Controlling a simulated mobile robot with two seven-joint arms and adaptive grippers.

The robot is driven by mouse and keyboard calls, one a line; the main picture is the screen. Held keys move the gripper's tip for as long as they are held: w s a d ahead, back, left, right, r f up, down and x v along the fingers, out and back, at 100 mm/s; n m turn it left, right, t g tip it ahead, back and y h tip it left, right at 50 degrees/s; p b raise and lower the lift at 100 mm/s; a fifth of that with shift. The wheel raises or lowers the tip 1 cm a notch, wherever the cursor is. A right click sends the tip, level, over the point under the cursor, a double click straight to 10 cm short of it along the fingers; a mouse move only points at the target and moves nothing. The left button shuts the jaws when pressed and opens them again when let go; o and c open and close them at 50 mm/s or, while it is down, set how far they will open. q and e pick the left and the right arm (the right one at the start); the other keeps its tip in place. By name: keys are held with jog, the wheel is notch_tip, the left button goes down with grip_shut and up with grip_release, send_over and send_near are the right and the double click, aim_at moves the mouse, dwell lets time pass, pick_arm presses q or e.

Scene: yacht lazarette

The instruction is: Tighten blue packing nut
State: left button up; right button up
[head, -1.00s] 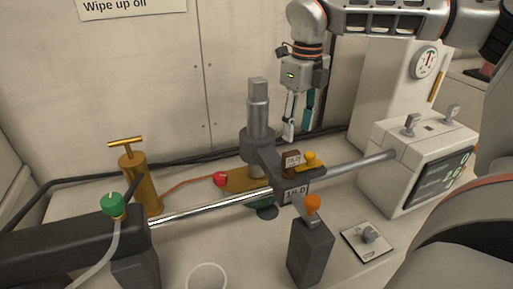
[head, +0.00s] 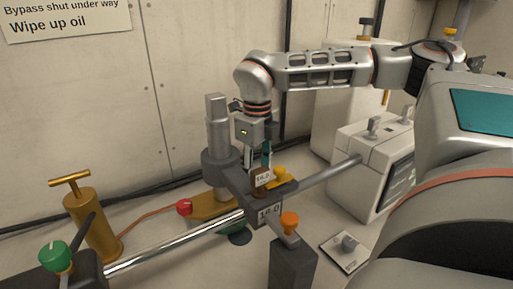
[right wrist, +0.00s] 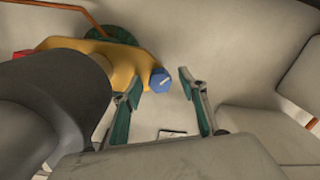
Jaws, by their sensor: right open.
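The blue packing nut (right wrist: 160,81) is a small faceted blue piece with a pale line on its face, at the end of a yellow valve body (right wrist: 125,58) in the right wrist view. The yellow body also shows in the head view (head: 213,207); the blue nut does not. My right gripper (right wrist: 160,82) is open, with its two teal-padded fingers on either side of the nut in the picture. I cannot tell whether they touch it. In the head view the gripper (head: 259,157) points down behind the grey post and arm. My left gripper is not in view.
A grey vertical post (head: 217,125) and a steel bar (head: 180,242) stand close to the gripper. A red knob (head: 184,208), an orange knob (head: 290,220) and a brass hand pump (head: 88,220) are near. A white box (head: 365,150) stands right.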

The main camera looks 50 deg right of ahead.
jog(key=c, duration=1.1)
